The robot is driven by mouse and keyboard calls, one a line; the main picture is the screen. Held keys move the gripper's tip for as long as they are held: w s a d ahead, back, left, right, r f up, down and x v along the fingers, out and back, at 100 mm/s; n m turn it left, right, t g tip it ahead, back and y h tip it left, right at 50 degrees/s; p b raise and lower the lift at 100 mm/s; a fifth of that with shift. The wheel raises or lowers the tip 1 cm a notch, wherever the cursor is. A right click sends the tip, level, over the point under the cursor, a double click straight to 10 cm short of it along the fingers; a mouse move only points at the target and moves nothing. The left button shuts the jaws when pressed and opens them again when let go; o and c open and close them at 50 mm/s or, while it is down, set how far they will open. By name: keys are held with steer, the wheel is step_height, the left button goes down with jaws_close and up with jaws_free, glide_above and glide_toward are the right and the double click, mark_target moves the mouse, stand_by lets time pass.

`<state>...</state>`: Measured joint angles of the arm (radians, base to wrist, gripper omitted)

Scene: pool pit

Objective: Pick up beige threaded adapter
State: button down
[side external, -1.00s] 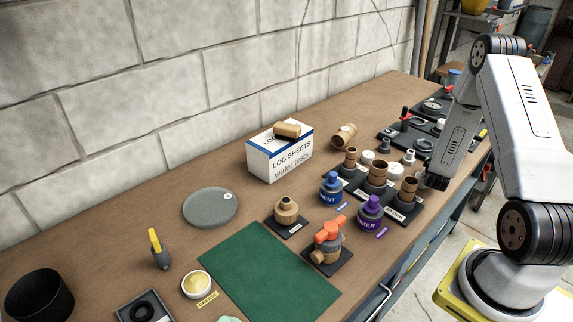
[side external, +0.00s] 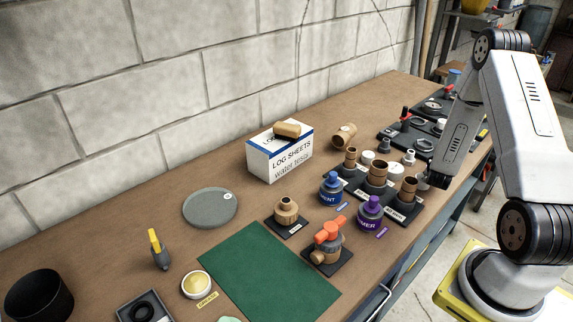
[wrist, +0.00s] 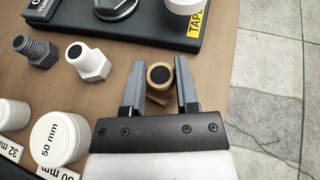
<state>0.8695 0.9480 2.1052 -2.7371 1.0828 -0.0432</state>
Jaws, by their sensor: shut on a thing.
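The beige threaded adapter (wrist: 159,87), a tan piece with a dark round opening, sits between the two grey fingers of my gripper (wrist: 160,74) in the wrist view. The fingers are shut on its sides. Its lower part is partly hidden, so I cannot tell whether it touches the bench. In the side external view my gripper (side external: 428,181) is low at the bench's right edge, behind the brown pipe fittings, and the adapter cannot be made out there.
A white hex fitting (wrist: 90,63) and a grey threaded fitting (wrist: 36,50) stand left of my gripper. White caps (wrist: 60,138) are nearer. A black tray (wrist: 150,30) lies beyond. Brown fittings (side external: 377,174) stand close by in the side external view. The bench ends just right of my gripper.

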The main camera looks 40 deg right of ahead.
step_height(320, 180, up, 8)
steer(key=shift+w+d+f, duration=0.1)
steer(key=shift+d, duration=0.05)
steer(key=shift+r, duration=0.45)
steer(key=shift+r, duration=0.1)
stand_by(0.7)
